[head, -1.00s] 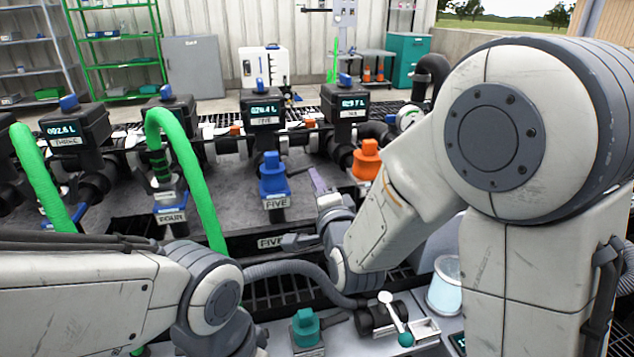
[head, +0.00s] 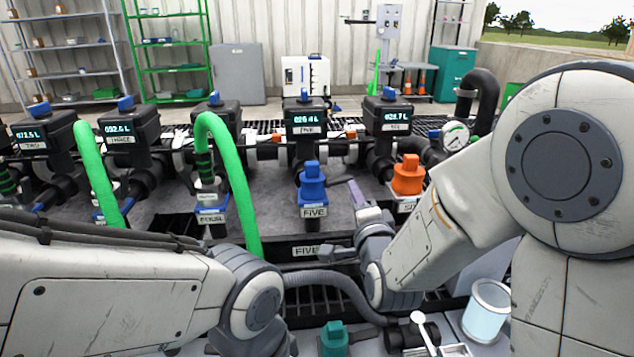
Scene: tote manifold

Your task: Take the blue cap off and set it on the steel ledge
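The blue cap (head: 312,187) sits upright on the port labelled FIVE, in the middle of the head view. My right gripper (head: 336,218) is just right of the cap and slightly nearer to me. Its two fingers are spread wide apart with nothing between them, and they look apart from the cap. My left arm crosses the lower left, and its gripper is outside the picture. A pale metal surface (head: 494,350) at the lower right may be the steel ledge; my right arm hides part of it.
An orange cap (head: 408,175) stands on the port right of FIVE. Green hoses (head: 233,185) rise at the left. A teal cap (head: 334,338), a white-handled valve (head: 424,328) and a clear jar (head: 486,311) crowd the near edge. A grey hose (head: 335,281) runs below the deck.

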